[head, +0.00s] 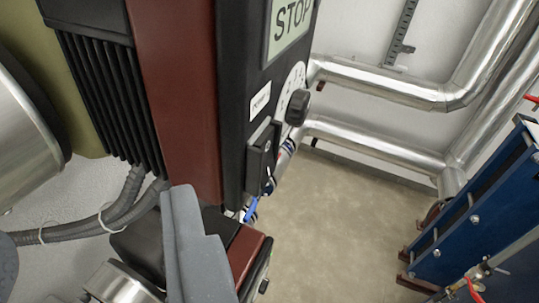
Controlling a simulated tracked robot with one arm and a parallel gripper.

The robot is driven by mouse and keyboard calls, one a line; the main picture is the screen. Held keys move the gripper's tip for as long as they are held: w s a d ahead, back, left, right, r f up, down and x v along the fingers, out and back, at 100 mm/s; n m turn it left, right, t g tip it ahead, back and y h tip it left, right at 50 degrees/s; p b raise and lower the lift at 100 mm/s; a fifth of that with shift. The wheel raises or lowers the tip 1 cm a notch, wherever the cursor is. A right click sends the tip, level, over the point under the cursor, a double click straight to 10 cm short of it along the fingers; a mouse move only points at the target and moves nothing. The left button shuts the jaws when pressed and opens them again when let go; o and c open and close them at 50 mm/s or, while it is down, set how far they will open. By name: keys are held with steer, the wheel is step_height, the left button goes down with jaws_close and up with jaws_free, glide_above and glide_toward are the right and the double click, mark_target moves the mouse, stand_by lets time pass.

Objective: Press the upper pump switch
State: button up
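The upper pump fills the upper left, with a dark red body (175,100) and a black control panel seen at a steep angle. Its switch (262,160) is a black rocker in a raised frame, low on the panel, with a white mark. Above the switch are a white label (260,101), a black round knob (298,107) and a display (290,25) reading STOP. My gripper (195,235) shows as grey stepped finger parts at the bottom centre, below and left of the switch in the picture. No contact with the switch shows. I cannot tell its opening.
A second red and black pump (245,255) sits below, partly behind my gripper. Grey cables (120,205) run at the left. Silver pipes (385,85) line the back wall, and a blue plate exchanger (480,215) stands right. Floor (335,220) between is clear.

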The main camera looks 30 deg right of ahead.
steer(key=shift+f, duration=0.25)
steer(key=c, duration=0.9)
step_height(320, 180, down, 4)
steer(key=b, duration=0.4)
steer(key=shift+f+b, duration=0.15)
steer(key=shift+b, duration=0.25)
jaws_close()
